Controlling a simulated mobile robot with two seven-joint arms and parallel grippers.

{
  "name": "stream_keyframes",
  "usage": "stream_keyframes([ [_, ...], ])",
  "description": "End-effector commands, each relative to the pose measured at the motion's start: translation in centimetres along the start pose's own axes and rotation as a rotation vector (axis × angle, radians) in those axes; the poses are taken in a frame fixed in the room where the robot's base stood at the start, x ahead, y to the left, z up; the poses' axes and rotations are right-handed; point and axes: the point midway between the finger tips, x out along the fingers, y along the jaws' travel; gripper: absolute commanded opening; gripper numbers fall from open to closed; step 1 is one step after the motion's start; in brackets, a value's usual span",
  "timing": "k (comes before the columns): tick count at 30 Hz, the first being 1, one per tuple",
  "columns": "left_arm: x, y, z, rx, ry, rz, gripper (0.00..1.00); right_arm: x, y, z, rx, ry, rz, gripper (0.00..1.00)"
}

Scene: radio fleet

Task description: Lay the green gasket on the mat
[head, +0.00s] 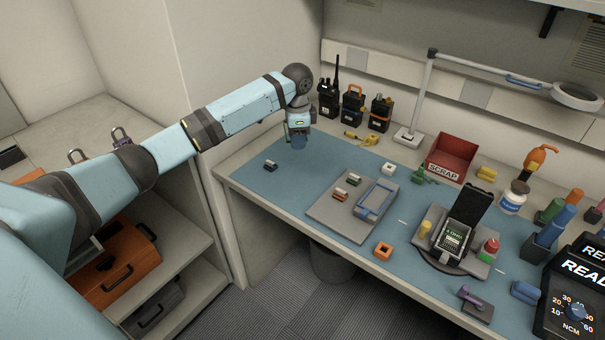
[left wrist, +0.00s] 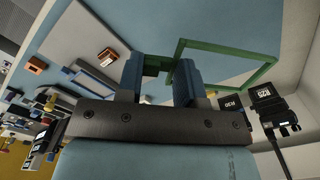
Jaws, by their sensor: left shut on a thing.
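The green gasket is a thin rectangular frame (left wrist: 228,50) in the left wrist view. My left gripper (left wrist: 160,72) is shut on one edge of it, and the rest sticks out to the right of the blue fingers. In the head view my left gripper (head: 297,138) points down over the far left part of the blue mat (head: 255,180). Only a little green shows there beside the fingers. I cannot tell how high the gasket is above the mat. The mat also shows in the left wrist view (left wrist: 130,18). My right gripper is not in view.
Radios (head: 352,106) stand behind the gripper, with a yellow item (head: 358,138) nearby. A small dark block (head: 270,165) lies on the mat's left. A grey plate (head: 335,214) holds small parts and a blue frame. A red scrap bin (head: 448,158) stands farther right.

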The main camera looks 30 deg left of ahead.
Motion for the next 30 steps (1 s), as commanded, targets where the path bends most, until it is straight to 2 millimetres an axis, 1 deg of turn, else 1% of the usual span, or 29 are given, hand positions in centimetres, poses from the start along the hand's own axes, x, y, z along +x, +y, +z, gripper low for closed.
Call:
stream_keyframes([
  [1,1.6,0.1,0.1,-0.001,-0.003,0.003,0.12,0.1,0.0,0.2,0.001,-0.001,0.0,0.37],
  [3,3.4,0.1,0.1,-0.001,-0.002,0.003,0.12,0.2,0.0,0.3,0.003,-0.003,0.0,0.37],
  [6,5.6,0.1,0.0,-0.001,-0.002,0.002,0.12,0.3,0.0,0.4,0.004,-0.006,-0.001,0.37],
  [9,7.0,0.1,0.0,-0.001,0.0,0.0,0.12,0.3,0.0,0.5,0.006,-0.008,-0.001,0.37],
  [16,8.7,0.1,0.0,0.0,0.0,0.001,0.12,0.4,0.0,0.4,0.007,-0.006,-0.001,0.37],
  [21,11.2,0.2,0.0,-0.001,0.0,0.002,0.12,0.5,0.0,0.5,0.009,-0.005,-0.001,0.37],
  [23,11.9,0.1,0.0,-0.002,0.0,0.001,0.12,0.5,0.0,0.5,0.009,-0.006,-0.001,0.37],
  [30,12.0,0.1,0.0,-0.001,0.001,-0.001,0.12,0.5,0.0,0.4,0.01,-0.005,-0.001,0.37],
])
